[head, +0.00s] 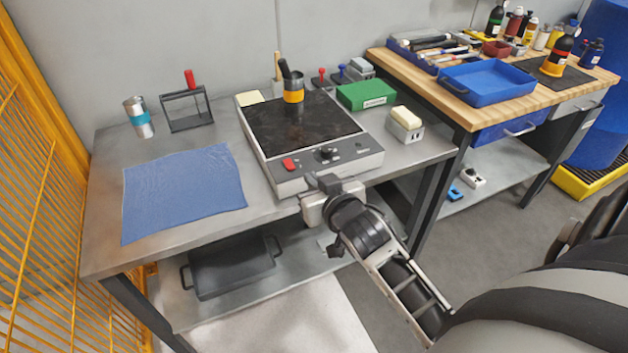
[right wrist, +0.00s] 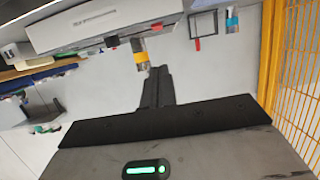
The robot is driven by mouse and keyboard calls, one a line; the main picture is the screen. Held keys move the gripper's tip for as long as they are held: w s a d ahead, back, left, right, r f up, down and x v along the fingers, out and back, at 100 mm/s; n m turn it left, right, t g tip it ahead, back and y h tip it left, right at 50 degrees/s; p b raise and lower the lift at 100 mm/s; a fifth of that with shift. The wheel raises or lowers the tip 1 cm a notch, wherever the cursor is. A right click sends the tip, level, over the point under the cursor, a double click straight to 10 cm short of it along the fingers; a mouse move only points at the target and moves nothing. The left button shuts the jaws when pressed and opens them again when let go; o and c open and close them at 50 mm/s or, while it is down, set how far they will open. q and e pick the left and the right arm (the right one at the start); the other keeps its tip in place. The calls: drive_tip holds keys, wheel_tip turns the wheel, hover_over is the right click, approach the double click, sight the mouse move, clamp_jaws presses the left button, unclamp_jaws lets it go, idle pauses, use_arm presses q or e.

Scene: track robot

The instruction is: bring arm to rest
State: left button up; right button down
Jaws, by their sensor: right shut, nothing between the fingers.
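My right arm comes in from the lower right in the head view. Its right gripper (head: 324,184) is at the front edge of the hot plate (head: 262,158), over the front side of the grey metal table (head: 112,190); whether it touches cannot be told. In the right wrist view the gripper's dark fingers (right wrist: 157,84) are together with nothing between them. My left gripper is not in view.
A blue cloth (head: 185,190), a metal cup with a blue band (head: 138,117) and a green box (head: 366,95) are on the table. A yellow-banded container (head: 293,92) stands on the hot plate. A blue tray (head: 487,84) sits on the wooden bench. A yellow fence (head: 38,190) borders the left.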

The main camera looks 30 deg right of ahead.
idle(0.4)
drive_tip(key=s+a+f+n+g+y, duration=0.4)
drive_tip(key=s+a+f+y, duration=0.1)
drive_tip(key=s+a+f, duration=0.8)
drive_tip(key=s, duration=0.3)
drive_tip(key=shift+s+a+f+y, duration=0.3)
drive_tip(key=shift+a+f, duration=0.05)
